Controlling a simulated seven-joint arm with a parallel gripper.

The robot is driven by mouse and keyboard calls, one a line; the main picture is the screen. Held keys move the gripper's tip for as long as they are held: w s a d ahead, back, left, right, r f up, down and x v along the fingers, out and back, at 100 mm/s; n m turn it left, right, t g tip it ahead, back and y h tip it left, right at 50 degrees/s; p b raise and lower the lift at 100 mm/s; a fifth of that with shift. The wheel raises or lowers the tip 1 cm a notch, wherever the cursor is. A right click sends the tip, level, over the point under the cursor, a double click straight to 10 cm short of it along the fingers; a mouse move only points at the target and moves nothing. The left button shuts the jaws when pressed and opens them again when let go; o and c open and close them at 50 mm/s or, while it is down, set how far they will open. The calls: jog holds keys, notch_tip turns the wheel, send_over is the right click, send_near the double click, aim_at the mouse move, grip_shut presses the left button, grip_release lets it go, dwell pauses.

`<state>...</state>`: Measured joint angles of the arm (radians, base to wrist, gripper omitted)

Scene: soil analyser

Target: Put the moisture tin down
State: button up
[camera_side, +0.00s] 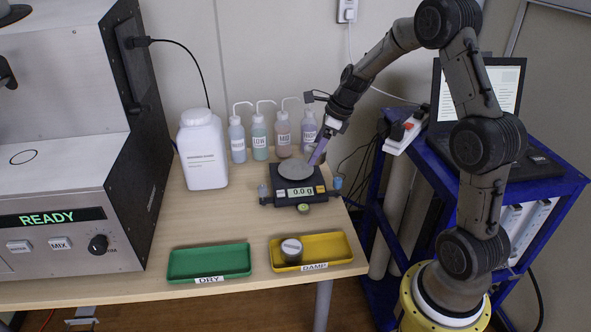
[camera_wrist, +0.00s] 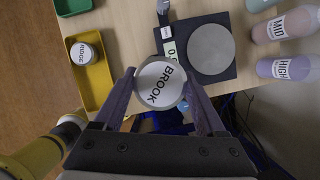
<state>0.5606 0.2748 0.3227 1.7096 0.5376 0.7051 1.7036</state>
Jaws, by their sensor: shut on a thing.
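In the wrist view my gripper (camera_wrist: 160,80) is shut on a moisture tin (camera_wrist: 160,85) with a white lid marked BROOK, held between its two purple fingers. In the side view my gripper (camera_side: 316,156) is at the back right of the black balance (camera_side: 318,188), and I cannot make out the held tin there. The balance's round grey pan (camera_wrist: 211,46) is bare in the wrist view, and its display (camera_side: 300,192) reads 0.0 g. Another tin (camera_side: 291,249), marked RIDGE in the wrist view (camera_wrist: 84,53), stands in the yellow DAMP tray (camera_side: 335,246).
The green DRY tray (camera_side: 208,262) is empty. Several wash bottles (camera_side: 260,140) and a white jug (camera_side: 203,150) stand at the back. The analyser (camera_side: 60,190) showing READY fills the left. A blue cart (camera_side: 545,185) stands right of the table. Bare table lies left of the balance.

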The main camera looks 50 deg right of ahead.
jog(key=shift+s+d+r, duration=0.2)
jog(key=shift+s+d, duration=0.05)
jog(key=shift+d, duration=0.35)
jog(key=shift+w+d+f, duration=0.1)
jog(key=shift+w+d, duration=0.05)
jog(key=shift+d, duration=0.15)
jog(key=w+d+f, duration=0.4)
jog(key=w, duration=0.3)
send_over(292, 168)
jog(key=s, duration=0.2)
jog(key=f, duration=0.5)
jog(key=shift+w+d+f, duration=0.2)
jog(key=shift+w+f, duration=0.05)
jog(key=shift+f, duration=0.05)
jog(key=shift+w+f, duration=0.1)
jog(key=shift+f, duration=1.5)
jog(key=shift+f, duration=0.1)
jog(key=o, duration=1.4)
jog(key=shift+c, duration=0.2)
